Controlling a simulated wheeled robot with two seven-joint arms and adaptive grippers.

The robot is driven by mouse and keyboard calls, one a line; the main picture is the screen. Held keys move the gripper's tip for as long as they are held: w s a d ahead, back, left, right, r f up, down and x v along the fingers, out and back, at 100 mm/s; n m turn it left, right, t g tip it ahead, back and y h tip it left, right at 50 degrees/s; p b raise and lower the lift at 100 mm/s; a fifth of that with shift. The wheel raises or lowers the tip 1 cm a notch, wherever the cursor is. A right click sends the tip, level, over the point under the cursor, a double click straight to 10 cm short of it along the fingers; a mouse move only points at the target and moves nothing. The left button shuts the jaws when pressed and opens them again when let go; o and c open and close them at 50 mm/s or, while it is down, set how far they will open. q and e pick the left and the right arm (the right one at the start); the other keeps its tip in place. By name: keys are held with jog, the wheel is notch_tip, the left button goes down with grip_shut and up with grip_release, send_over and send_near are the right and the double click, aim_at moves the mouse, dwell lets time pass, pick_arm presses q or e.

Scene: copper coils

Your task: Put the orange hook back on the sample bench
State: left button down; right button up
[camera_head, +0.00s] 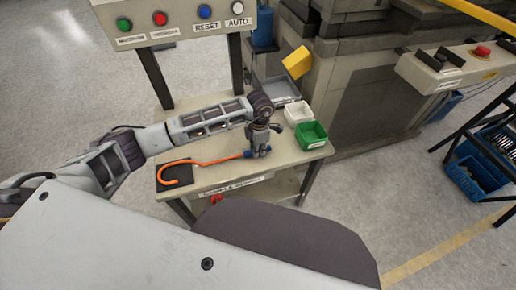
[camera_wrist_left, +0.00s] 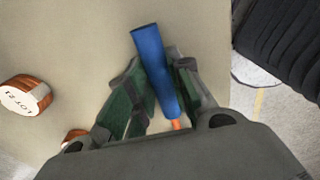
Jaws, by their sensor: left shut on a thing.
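The orange hook (camera_head: 205,162) has a long thin shaft, a curved end at left and a blue handle. My left gripper (camera_head: 261,153) is shut on the blue handle, which also shows between the green-padded fingers in the left wrist view (camera_wrist_left: 152,60). The hook lies along or just above the front of the sample bench (camera_head: 225,178); I cannot tell if it touches. Its curved end is over a dark square pad (camera_head: 170,184) at the bench's left front corner. In the wrist view most of the orange shaft is hidden. My right gripper is out of view.
A green bin (camera_head: 308,135), a white bin (camera_head: 297,112) and a grey tray (camera_head: 278,88) stand at the bench's right and back. A button panel (camera_head: 180,22) rises behind. Copper coils, one labelled (camera_wrist_left: 24,95), show in the wrist view.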

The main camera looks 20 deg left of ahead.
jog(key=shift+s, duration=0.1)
pick_arm(q)
jog(key=c, duration=1.3)
grip_release()
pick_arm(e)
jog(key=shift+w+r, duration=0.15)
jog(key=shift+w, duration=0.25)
pick_arm(q)
jog(key=shift+r, duration=0.55)
notch_tip(320, 180, up, 11)
jog(key=shift+w+d+f+p, duration=0.1)
jog(key=shift+p, duration=0.4)
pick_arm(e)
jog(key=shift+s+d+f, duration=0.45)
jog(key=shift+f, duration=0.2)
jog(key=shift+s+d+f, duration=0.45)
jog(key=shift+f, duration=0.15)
